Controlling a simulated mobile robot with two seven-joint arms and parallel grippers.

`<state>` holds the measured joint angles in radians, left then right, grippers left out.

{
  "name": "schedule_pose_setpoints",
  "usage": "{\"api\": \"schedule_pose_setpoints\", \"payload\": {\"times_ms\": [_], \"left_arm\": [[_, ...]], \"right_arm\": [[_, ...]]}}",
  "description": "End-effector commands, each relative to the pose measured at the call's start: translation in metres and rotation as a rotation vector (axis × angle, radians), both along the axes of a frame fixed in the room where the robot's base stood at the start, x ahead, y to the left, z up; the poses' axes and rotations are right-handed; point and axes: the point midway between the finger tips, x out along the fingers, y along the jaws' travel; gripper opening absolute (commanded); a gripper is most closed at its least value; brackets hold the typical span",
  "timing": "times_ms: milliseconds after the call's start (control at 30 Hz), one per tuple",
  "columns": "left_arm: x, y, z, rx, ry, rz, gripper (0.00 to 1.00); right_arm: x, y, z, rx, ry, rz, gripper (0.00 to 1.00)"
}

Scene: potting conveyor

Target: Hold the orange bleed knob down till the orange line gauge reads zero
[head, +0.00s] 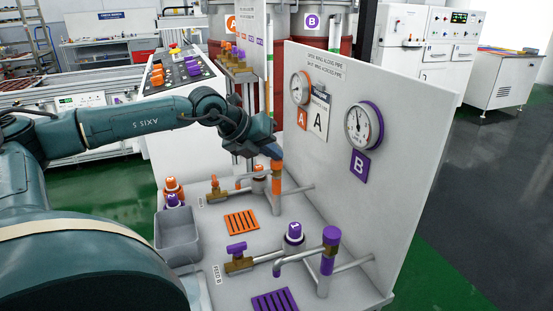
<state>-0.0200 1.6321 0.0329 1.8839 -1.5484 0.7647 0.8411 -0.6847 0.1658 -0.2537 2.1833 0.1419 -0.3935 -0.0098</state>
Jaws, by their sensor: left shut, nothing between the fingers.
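My left gripper (272,151) is shut and empty. Its tips are right at the top of the orange bleed knob (277,166), which caps the upright pipe of the orange line. The fingers partly hide the knob. I cannot tell whether they touch it or whether it is pressed down. The orange line gauge (300,88), with an orange rim, is on the white panel above an orange A tag. Its needle is too small to read surely. My right gripper is not in view.
The purple line has its own gauge (363,127) and a purple-capped pipe (331,236) nearer me. A grey bin (178,240) stands at the bench's left edge. The white panel (400,150) rises close to the right of the gripper. Brass valves and pipes crowd the bench.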

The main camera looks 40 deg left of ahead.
Motion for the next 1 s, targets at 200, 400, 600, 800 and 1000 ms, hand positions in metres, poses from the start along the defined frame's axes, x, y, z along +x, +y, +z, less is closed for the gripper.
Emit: {"api": "schedule_pose_setpoints", "payload": {"times_ms": [200, 400, 600, 800, 1000], "left_arm": [[-0.001, 0.0, -0.002, 0.0, 0.004, 0.0, 0.0], [0.0, 0.0, -0.001, 0.0, 0.004, 0.0, 0.0], [0.0, 0.0, 0.008, 0.001, 0.003, 0.001, 0.0], [0.0, 0.0, 0.018, -0.001, 0.002, 0.0, 0.0], [0.0, 0.0, 0.019, 0.0, 0.001, 0.0, 0.0]], "right_arm": [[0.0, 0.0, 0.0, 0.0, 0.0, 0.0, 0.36], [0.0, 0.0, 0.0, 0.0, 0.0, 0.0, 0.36], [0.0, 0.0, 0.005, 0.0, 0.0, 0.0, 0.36], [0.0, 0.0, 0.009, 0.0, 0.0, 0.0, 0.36], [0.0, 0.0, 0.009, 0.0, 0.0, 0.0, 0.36]]}}
